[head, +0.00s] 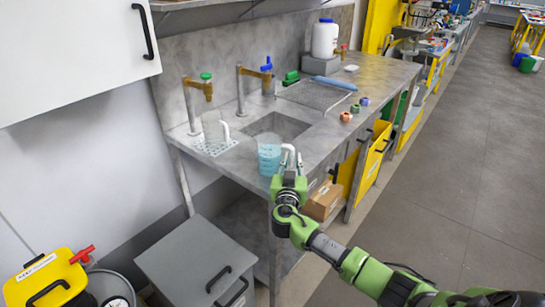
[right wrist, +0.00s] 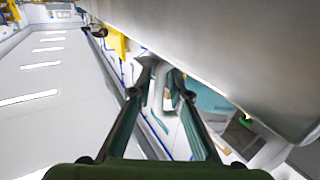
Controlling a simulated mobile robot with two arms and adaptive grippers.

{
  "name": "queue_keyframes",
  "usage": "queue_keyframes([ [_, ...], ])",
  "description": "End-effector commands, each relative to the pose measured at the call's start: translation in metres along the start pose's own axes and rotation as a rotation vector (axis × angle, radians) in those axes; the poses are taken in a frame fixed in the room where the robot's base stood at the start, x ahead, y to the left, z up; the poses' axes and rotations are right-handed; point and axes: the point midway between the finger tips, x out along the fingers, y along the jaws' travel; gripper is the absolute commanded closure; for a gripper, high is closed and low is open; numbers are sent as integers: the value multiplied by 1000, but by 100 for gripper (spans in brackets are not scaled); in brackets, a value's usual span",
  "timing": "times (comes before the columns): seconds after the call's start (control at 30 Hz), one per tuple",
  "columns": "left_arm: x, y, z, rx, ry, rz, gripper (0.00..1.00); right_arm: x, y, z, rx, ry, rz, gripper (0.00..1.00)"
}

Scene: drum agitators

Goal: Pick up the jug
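A clear jug (head: 269,157) with blue liquid stands upright at the front edge of the grey bench, its pale handle facing right. My right gripper (head: 291,160) is at the handle side of this jug, pointing towards it. In the right wrist view its two fingers (right wrist: 160,88) are apart, with a pale grey shape, seemingly the handle, between or just beyond the tips. Contact cannot be made out. A second clear jug (head: 212,128), seemingly empty, stands on a white perforated mat at the left of the bench. My left gripper is not in view.
A sink (head: 277,127) lies behind the jug, with two taps at the back. A wire rack (head: 317,94), a white canister (head: 325,39) and small coloured pieces (head: 346,117) are farther right. A cardboard box (head: 323,201) is below the bench. The floor at right is clear.

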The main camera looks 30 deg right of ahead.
Motion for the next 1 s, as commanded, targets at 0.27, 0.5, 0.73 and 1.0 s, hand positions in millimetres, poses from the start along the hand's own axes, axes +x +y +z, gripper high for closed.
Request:
queue_keyframes([
  [0.27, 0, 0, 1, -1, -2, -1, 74, 0, 0, 0, 0, 0, 0, 100],
  [0.5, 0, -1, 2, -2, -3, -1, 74, 0, 0, -2, 2, 3, 1, 100],
  [0.73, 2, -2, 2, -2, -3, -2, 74, 0, 0, -5, 3, 4, 1, 100],
  [1.0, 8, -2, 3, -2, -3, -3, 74, 0, 0, -20, 6, 5, 1, 100],
])
